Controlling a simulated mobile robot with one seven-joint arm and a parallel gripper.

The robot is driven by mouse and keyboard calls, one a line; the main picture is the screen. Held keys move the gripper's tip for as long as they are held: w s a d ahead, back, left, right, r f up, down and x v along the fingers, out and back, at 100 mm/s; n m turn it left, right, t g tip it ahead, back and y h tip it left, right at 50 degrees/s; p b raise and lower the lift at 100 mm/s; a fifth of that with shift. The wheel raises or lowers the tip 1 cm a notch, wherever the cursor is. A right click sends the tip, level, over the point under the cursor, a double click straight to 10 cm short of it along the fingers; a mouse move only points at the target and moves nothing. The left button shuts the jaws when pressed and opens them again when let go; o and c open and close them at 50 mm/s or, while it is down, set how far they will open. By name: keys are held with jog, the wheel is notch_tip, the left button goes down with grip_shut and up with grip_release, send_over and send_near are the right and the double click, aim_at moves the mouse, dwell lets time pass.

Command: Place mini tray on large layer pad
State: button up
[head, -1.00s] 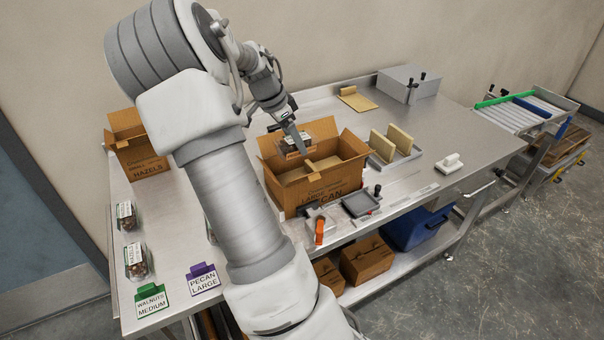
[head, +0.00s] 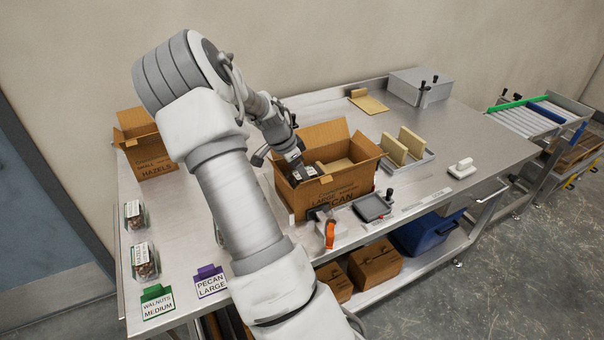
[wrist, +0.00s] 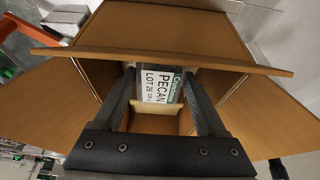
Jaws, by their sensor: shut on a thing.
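My gripper (head: 294,168) is down inside the open carton marked LARGE PECAN (head: 345,187), at its left side. In the wrist view my gripper (wrist: 160,88) has its two dark fingers on either side of a mini tray (wrist: 157,84) with a white and green PECAN label, and is shut on it. In the head view my arm and the carton wall hide the tray. A tan layer pad (head: 338,166) shows inside the carton beside my gripper; a pale tan strip also shows below the tray in the wrist view (wrist: 160,105). Whether the tray touches the pad cannot be seen.
The carton's flaps (wrist: 165,58) stand open around my gripper. A grey rack (head: 422,160) with upright tan pads stands to the right. Another carton, HAZELS (head: 150,157), stands at the back left. Two clear trays (head: 144,262) sit at the left edge.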

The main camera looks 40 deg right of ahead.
jog(key=o, duration=1.5)
jog(key=shift+o, duration=0.2)
jog(key=v, duration=1.2)
jog(key=s+a+r+n+t+y, duration=0.1)
jog(key=a+r+n, duration=0.15)
jog(key=a, duration=0.35)
jog(key=s+a+r+n+t+y, duration=0.2)
jog(key=a+n, duration=0.1)
jog(key=a, duration=0.2)
jog(key=s+a+r+n+t, duration=0.2)
jog(key=s+a+r+n, duration=0.1)
jog(key=s+a+n, duration=0.5)
jog(key=s+a+r+n+t+y, duration=0.1)
jog(key=s+a+r+n, duration=0.3)
jog(key=s+a+n, duration=0.4)
jog(key=a+t, duration=0.1)
jog(key=a, duration=0.3)
jog(key=shift+r, duration=0.15)
